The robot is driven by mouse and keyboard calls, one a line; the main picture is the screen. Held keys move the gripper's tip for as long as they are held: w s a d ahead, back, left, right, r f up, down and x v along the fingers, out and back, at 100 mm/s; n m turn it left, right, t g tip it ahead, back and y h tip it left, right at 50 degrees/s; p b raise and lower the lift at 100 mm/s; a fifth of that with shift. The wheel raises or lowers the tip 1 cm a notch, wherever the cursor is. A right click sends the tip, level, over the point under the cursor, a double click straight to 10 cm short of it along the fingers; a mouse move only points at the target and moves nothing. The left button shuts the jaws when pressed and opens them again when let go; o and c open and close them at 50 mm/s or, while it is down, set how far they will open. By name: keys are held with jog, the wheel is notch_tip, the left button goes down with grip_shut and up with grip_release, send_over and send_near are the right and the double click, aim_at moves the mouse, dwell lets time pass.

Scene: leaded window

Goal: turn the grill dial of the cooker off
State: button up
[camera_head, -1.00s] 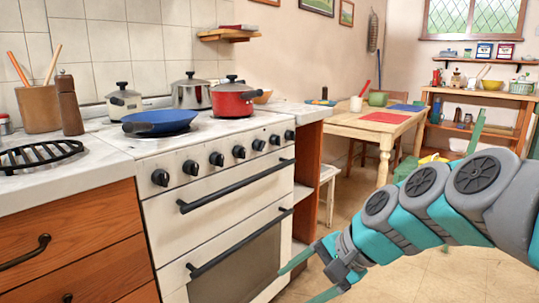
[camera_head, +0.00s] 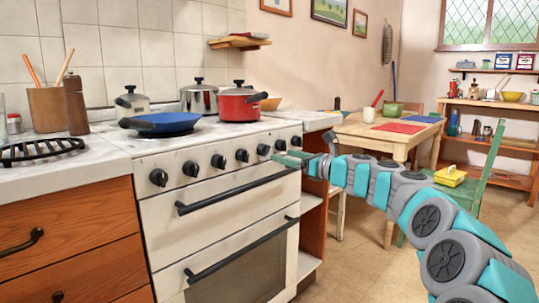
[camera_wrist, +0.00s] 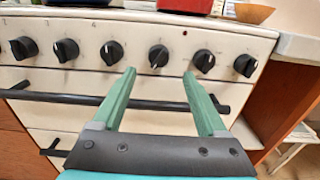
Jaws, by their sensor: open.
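The white cooker (camera_head: 165,220) has a row of black dials along its front panel; it also fills the wrist view (camera_wrist: 90,80). I cannot read which dial is the grill one. My gripper (camera_head: 284,158) is at the right part of the panel, just in front of it in the head view. In the wrist view my gripper (camera_wrist: 159,73) is open and empty, its green fingers pointing at the panel. One dial (camera_wrist: 158,55) lies between and beyond the fingertips, apart from them. Another dial (camera_wrist: 204,60) sits just right of the right fingertip, its pointer tilted.
A black oven handle (camera_wrist: 75,98) runs below the dials, under the fingers in the wrist view. A blue pan (camera_head: 165,122) and a red pot (camera_head: 238,105) stand on the hob. A wooden table (camera_head: 375,133) and green chair (camera_head: 485,180) stand to the right.

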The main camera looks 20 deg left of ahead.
aim_at(268, 152)
jog(key=shift+x, duration=3.5)
jog(key=shift+s, duration=0.1)
grip_shut()
